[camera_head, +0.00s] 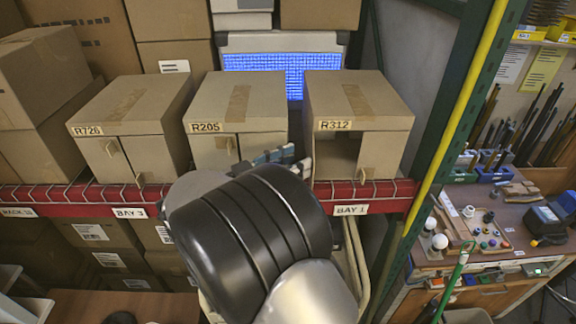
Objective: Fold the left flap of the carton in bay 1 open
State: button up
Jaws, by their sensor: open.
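The carton R312 (358,97) stands on the red shelf above the BAY 1 label (351,209). The left half of its front is an opening onto a shaded interior. The right flap (380,155) is shut, with a small tan tab low on it. The left flap is not clearly seen; a narrow strip at the carton's left front edge may be part of it. My gripper (285,159) is open, just left of the carton's front and mostly hidden behind my dark wrist. Whether it touches the flap cannot be told.
Carton R205 (245,95) stands close on the left, with a narrow gap between, and carton R726 (135,100) farther left. A green and yellow post (455,105) rises right of the carton. A red shelf edge with wire mesh (100,197) runs below the cartons.

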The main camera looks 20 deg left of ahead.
jog(key=shift+w+a+r, duration=0.1)
jog(key=shift+a+r, duration=0.2)
jog(key=shift+r, duration=0.05)
jog(key=v, duration=1.2)
jog(key=shift+f, duration=0.3)
jog(key=shift+d, duration=0.1)
